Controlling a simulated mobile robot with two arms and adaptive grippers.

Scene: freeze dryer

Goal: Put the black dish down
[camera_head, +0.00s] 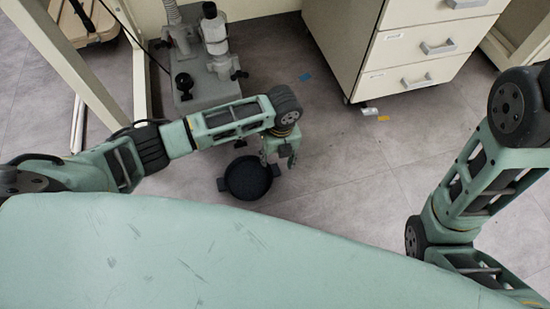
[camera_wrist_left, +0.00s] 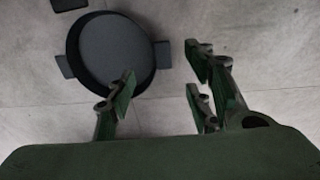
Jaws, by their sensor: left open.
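The black dish (camera_head: 248,179) is round and shallow, with a small tab handle on each side. It appears to lie level on the grey tiled floor. In the left wrist view the dish (camera_wrist_left: 112,50) is in the upper left, with its inside facing up and empty. My left gripper (camera_head: 281,150) is at the dish's upper right edge in the head view. In the left wrist view its fingers (camera_wrist_left: 160,90) are spread with nothing between them. One finger overlaps the dish's lower rim in the picture; I cannot tell whether it touches. My right gripper is out of view.
A cream drawer cabinet (camera_head: 400,50) stands at the upper right. Grey equipment on a base plate (camera_head: 208,92) stands behind my left arm. A cream frame post (camera_head: 75,62) is at the left. The floor (camera_head: 335,175) to the right of the dish is clear.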

